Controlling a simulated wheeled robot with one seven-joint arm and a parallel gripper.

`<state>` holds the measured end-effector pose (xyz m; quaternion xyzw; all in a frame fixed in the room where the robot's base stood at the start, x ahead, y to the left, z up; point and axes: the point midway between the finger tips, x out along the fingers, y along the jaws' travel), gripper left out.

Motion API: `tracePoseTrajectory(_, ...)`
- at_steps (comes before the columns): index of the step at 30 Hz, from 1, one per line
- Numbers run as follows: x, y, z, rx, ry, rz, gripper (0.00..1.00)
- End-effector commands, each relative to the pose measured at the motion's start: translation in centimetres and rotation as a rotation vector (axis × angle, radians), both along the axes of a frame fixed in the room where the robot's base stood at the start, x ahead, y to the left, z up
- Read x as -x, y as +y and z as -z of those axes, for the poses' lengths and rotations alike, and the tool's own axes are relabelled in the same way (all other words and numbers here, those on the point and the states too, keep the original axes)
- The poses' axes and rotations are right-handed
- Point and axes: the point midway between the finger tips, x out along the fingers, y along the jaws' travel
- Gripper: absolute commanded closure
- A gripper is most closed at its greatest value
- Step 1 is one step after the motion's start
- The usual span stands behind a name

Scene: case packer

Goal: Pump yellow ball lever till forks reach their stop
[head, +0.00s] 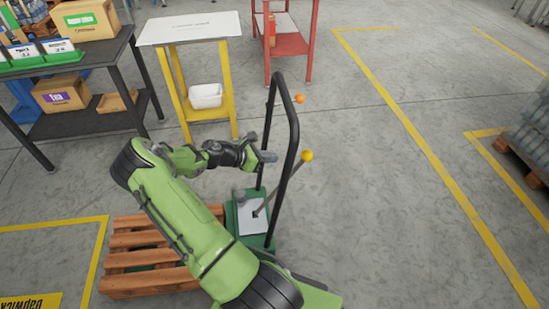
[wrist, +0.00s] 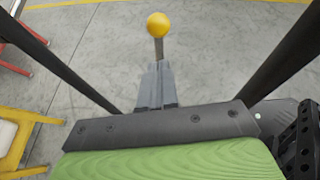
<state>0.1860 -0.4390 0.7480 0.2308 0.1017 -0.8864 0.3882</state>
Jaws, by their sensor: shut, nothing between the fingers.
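The yellow ball (head: 307,155) tops a thin grey lever (head: 283,185) that leans up and to the right from the green pump unit of the truck (head: 255,218). My gripper (head: 272,157) is at the left of the black handle frame (head: 291,130), with the ball beyond it to the right. In the wrist view the yellow ball (wrist: 158,24) stands straight ahead of my shut, empty gripper (wrist: 157,70), and its shaft runs down behind the fingertips. I cannot tell whether the fingers touch the shaft. The forks are mostly hidden under the wooden pallet (head: 140,240) and behind my arm.
An orange ball (head: 299,98) shows beside the handle frame. The floor at the right is open, up to a loaded pallet.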

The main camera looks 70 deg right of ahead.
Motion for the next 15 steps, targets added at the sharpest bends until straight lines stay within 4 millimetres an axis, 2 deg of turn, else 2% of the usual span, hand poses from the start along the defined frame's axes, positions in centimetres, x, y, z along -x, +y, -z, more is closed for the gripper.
tracePoseTrajectory(1, 0.9, -0.8, 1.0, 0.0, 0.001, 0.005, 1.0)
tracePoseTrajectory(9, 4.3, -4.6, 3.9, 0.002, -0.002, 0.004, 1.0)
tracePoseTrajectory(15, 6.2, -6.8, 4.4, 0.002, -0.002, 0.001, 1.0)
